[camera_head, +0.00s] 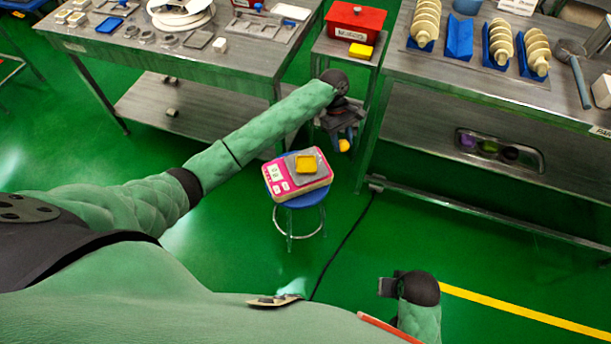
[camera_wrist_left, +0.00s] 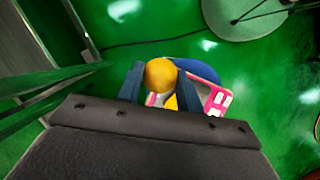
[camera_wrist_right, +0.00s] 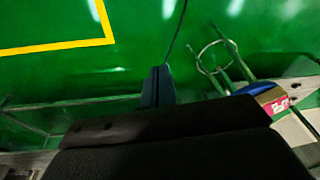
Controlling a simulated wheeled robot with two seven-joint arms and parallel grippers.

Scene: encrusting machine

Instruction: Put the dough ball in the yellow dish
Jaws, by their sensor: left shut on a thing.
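The dough ball (camera_wrist_left: 160,74) is yellow-orange and round. My left gripper (camera_wrist_left: 160,82) is shut on it, with one finger on each side. In the head view the ball (camera_head: 344,145) hangs below my left gripper (camera_head: 343,132), right of and slightly beyond the yellow dish (camera_head: 306,163). The small square dish sits on a pink and white scale (camera_head: 280,182) on a blue stool (camera_head: 301,200). In the left wrist view the dish (camera_wrist_left: 171,103) is partly hidden behind the ball. My right gripper (camera_wrist_right: 157,86) is shut and empty, low over the floor.
A small metal table with a red box (camera_head: 354,22) and a yellow block (camera_head: 361,51) stands behind my left gripper. A workbench (camera_head: 480,75) with spiral parts is at right, another table (camera_head: 190,62) at left. A dark cable (camera_head: 345,240) crosses the open green floor.

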